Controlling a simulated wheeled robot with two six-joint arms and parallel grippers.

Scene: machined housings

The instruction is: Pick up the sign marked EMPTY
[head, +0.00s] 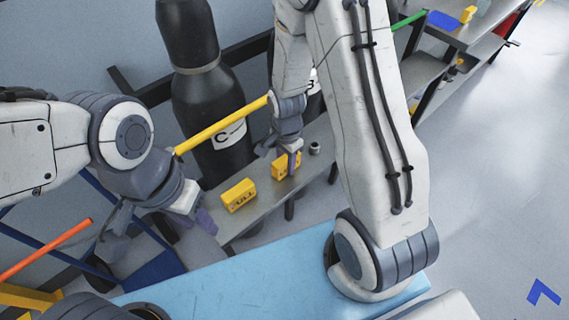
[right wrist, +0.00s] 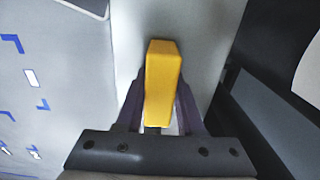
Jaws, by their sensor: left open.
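A yellow sign (head: 238,195) stands on the grey bench, its dark lettering reading FULL. A second yellow sign (head: 279,170) stands further back on the same bench. My right gripper (head: 290,163) partly covers its lettering, so I cannot read it. In the right wrist view the yellow sign (right wrist: 162,85) is between the fingers of the right gripper (right wrist: 161,85), which appear closed against both its sides. The sign still appears to be at the bench surface. My left gripper (head: 160,225) is open and empty, to the left of the FULL sign.
Black gas cylinders (head: 205,95) stand behind the bench (head: 262,208). A yellow bar (head: 222,125) runs in front of them. A light blue surface (head: 250,270) lies in front. Open floor (head: 480,180) is at the right.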

